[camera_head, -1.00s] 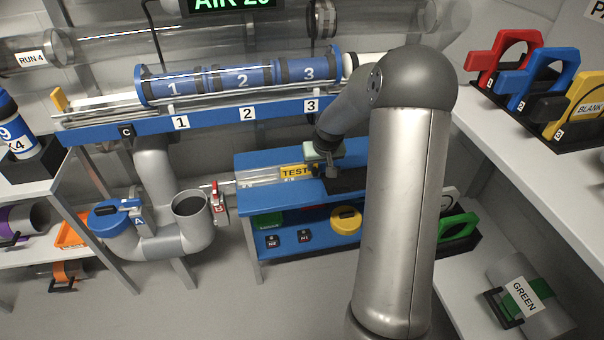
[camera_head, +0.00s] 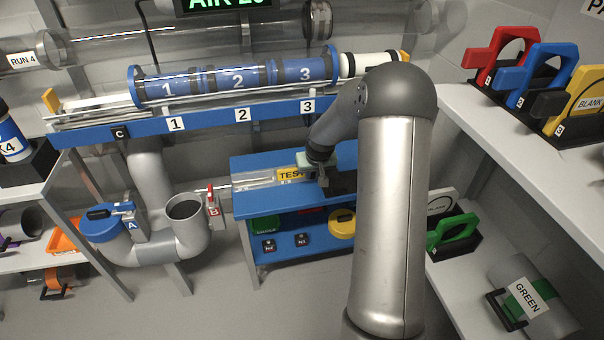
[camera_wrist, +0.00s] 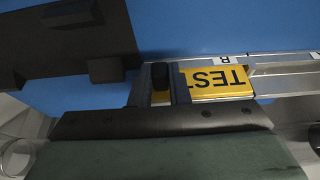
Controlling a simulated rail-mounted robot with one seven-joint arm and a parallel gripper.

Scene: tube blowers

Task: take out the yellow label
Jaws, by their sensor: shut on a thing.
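The yellow label (camera_head: 290,175) reads "TEST" and lies in a clear and metal rail holder (camera_head: 252,182) on the blue bench. It also shows in the wrist view (camera_wrist: 222,80), upside down, at the end of the metal rails (camera_wrist: 285,78). My gripper (camera_head: 322,178) is over the right end of the label. In the wrist view my gripper (camera_wrist: 160,82) has its two fingers shut around a small black piece (camera_wrist: 160,76) at the label's end. The fingers hide part of the label. Whether the label has slid in the rails I cannot tell.
The blue bench (camera_head: 250,205) has a black block (camera_wrist: 80,45) beside my gripper. Blue tube sections 1, 2 and 3 (camera_head: 238,78) lie on a rack above. A grey U-shaped pipe (camera_head: 185,235) stands left of the bench. A shelf (camera_head: 500,135) with coloured handles is at right.

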